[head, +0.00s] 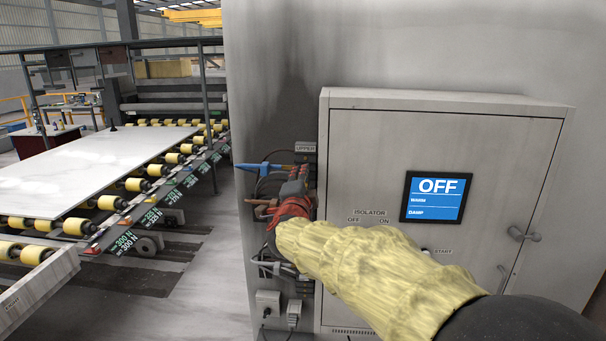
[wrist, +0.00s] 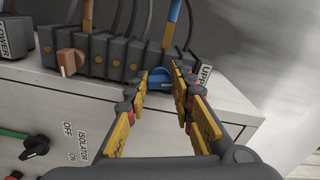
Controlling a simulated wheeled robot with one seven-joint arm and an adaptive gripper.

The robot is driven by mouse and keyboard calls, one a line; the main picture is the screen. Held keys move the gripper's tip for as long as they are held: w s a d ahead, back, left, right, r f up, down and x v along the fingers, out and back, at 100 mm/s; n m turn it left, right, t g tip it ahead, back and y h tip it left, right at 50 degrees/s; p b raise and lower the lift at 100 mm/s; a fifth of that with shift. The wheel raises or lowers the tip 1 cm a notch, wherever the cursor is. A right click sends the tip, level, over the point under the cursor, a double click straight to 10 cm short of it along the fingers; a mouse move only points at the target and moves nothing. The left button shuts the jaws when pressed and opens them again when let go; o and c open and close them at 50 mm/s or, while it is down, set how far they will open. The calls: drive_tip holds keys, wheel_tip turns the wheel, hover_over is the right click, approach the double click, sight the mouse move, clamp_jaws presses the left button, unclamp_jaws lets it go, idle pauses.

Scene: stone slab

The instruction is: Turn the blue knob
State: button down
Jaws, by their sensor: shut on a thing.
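The blue knob (wrist: 159,79) sits at the end of a row of grey blocks beside the UPPER label in the wrist view. My gripper (wrist: 160,76) has its fingers on either side of this knob and is shut on it. The fingers cover part of the knob, so its exact angle is hard to tell. In the head view my gripper (head: 300,174) is at the left side of the grey cabinet, just below the UPPER label (head: 305,147). The knob is hidden there behind the gripper.
An orange-brown knob (wrist: 72,61) sits near the LOWER label. A dark isolator knob (wrist: 35,147) is on the cabinet front. The cabinet (head: 460,140) has a screen reading OFF. Hoses and cables crowd the gripper. A roller conveyor (head: 110,203) carries a pale slab at left.

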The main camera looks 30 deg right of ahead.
drive_tip(key=shift+f+n+p, duration=0.15)
drive_tip(key=shift+n+p, duration=2.45)
drive_tip(key=shift+n, duration=2.3)
drive_tip(key=c, duration=1.5)
unclamp_jaws()
drive_tip(key=v, duration=1.2)
